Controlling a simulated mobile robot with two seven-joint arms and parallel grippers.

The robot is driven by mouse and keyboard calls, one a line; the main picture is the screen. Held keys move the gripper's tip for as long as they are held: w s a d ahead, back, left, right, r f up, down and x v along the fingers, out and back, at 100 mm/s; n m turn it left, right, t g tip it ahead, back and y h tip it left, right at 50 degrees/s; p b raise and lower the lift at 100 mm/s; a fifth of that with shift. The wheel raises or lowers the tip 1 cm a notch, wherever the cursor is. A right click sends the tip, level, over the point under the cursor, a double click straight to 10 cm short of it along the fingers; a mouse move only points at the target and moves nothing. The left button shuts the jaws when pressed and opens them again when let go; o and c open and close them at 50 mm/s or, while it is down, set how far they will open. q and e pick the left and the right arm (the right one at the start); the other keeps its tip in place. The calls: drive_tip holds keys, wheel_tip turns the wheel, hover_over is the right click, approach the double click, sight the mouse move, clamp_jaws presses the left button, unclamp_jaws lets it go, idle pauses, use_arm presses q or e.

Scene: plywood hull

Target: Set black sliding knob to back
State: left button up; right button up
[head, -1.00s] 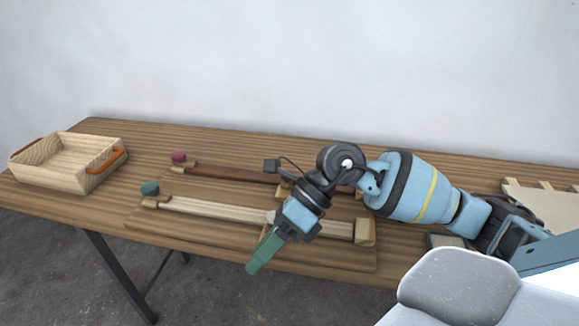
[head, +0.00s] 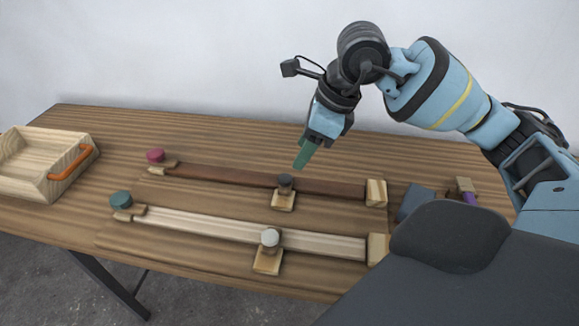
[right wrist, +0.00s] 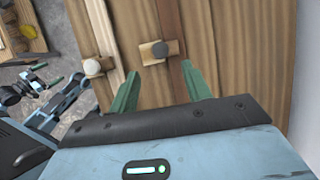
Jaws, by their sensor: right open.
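The black sliding knob (head: 285,182) stands on a small light wood block on the dark brown rail (head: 230,177), right of the rail's middle. In the right wrist view the dark knob (right wrist: 160,49) lies ahead, between the lines of the fingers. My right gripper (head: 303,155) is open and empty, above and behind the knob and not touching it. Its green fingers (right wrist: 156,88) spread apart in the wrist view. My left gripper (right wrist: 58,72) shows small at the left of that view, its green fingertips apart; the head view does not show it.
A pale rail with a white knob (head: 269,239) runs in front of the dark one. A red knob (head: 156,156) and a teal knob (head: 121,199) sit at the left ends. A wooden crate (head: 70,165) stands at left. Small objects (head: 466,190) lie at right.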

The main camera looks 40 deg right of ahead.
sight(286, 177)
drive_tip(key=x, duration=0.7)
drive_tip(key=shift+w+f, duration=0.1)
drive_tip(key=shift+f, duration=0.25)
clamp_jaws()
